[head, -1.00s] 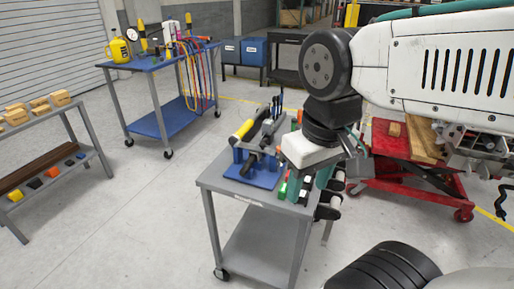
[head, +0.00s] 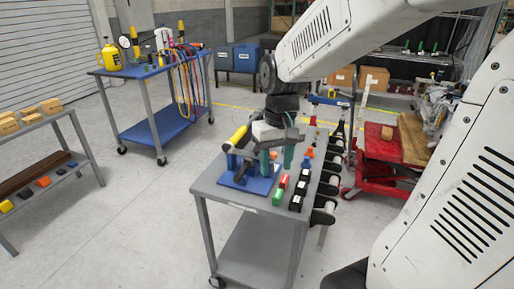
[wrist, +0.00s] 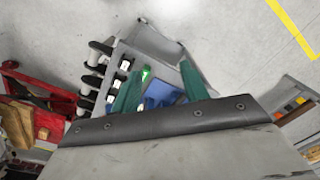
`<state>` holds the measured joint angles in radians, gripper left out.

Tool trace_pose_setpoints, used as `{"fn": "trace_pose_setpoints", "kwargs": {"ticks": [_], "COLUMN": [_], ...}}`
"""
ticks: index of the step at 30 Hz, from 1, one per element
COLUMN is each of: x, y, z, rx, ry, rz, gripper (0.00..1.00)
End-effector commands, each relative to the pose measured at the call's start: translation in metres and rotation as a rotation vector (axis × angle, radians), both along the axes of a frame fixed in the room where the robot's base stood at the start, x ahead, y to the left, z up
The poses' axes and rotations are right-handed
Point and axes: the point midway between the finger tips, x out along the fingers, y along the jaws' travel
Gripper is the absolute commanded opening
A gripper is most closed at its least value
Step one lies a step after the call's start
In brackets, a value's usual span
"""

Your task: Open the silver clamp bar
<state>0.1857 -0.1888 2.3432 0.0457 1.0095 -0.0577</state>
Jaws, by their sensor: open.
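A blue fixture plate (head: 235,183) with blue blocks and grey clamp parts (head: 243,153) sits on the grey cart. A yellow cylinder (head: 238,134) rests at its upper left. I cannot clearly separate the silver clamp bar from the other grey parts; my gripper and wrist hide some of the fixture. My gripper (head: 277,162) is above the right side of the fixture, open, its green fingers pointing down. In the wrist view, the open fingers (wrist: 158,69) are apart with part of the blue plate (wrist: 162,90) showing between them. Nothing is visibly held.
Green, red and black blocks (head: 297,198) stand on the grey cart (head: 258,218) right of the fixture. Dark rollers or handles stick out from its right edge. A blue cart (head: 160,127) with tools stands behind left, a red lift table (head: 385,150) right. The floor between is clear.

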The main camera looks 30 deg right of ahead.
Motion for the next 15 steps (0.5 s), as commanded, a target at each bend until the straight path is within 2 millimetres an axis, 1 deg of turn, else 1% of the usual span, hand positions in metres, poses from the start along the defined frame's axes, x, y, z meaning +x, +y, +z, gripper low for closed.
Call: {"fn": "trace_pose_setpoints", "kwargs": {"ticks": [1,2,3,5,6,8,9,11,12,13,15], "x": [0.022,0.035,0.053,0.081,0.098,0.123,0.139,0.162,0.179,0.19,0.206], "y": [-0.01,-0.016,-0.024,-0.036,-0.045,-0.057,-0.064,-0.074,-0.08,-0.083,-0.088], "z": [-0.012,-0.018,-0.026,-0.039,-0.047,-0.058,-0.063,-0.068,-0.068,-0.064,-0.052], "rx": [0.004,0.005,0.005,0.003,0.0,-0.01,-0.017,-0.031,-0.045,-0.056,-0.079], "ry": [-0.006,-0.018,-0.037,-0.071,-0.097,-0.139,-0.169,-0.222,-0.268,-0.304,-0.371], "rz": [-0.012,-0.016,-0.022,-0.028,-0.032,-0.033,-0.032,-0.028,-0.021,-0.013,0.003], "gripper": [0.45,0.45,0.45,0.45,0.45,0.45,0.45,0.45,0.45,0.45,0.45]}}
